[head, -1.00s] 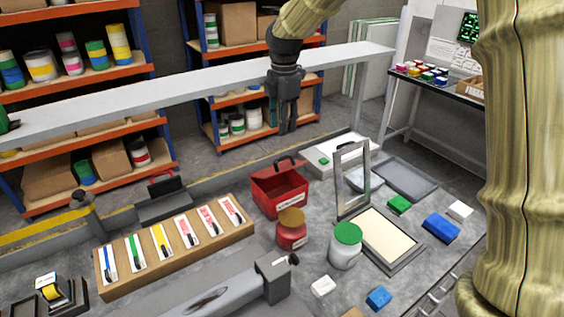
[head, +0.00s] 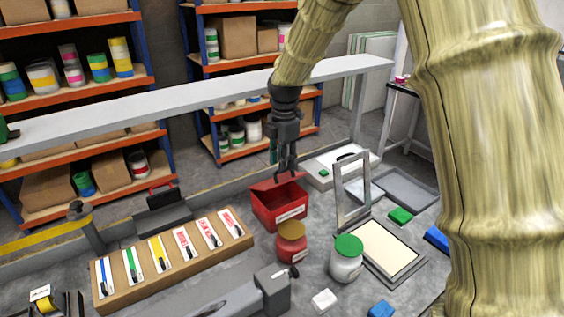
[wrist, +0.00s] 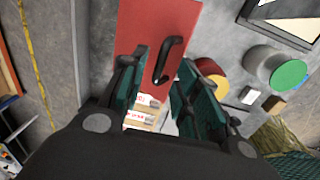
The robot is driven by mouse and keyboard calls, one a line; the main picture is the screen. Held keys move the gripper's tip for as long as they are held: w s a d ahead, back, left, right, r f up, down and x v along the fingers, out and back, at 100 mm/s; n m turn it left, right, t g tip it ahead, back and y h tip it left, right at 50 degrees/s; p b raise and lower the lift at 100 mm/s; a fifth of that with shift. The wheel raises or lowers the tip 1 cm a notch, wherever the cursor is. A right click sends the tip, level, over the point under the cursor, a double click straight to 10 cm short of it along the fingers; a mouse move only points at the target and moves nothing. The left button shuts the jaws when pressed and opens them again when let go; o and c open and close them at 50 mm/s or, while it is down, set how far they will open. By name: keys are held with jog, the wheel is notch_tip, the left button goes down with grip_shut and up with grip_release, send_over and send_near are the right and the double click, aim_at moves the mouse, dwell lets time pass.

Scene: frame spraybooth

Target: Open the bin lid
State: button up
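The red bin (head: 279,211) stands on the grey bench in the head view, with a white label on its front. Its red lid (wrist: 139,32) fills the top middle of the wrist view, with a black bar handle (wrist: 172,60) on it. My gripper (head: 286,172) is just above the bin, pointing down. In the wrist view its two teal-padded fingers (wrist: 160,88) are apart, and the handle shows between and beyond their tips. I see no clear contact with the handle. In the head view my gripper hides the handle.
A red jar (head: 291,244) and a white jar with a green lid (head: 346,261) stand in front of the bin. An upright grey frame (head: 346,205) is at its right. A board of cards (head: 240,240) lies at its left. A long pale beam (head: 180,97) runs behind my gripper.

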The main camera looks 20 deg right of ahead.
jog(key=shift+f, duration=1)
grip_shut()
jog(key=shift+w+r, duration=0.1)
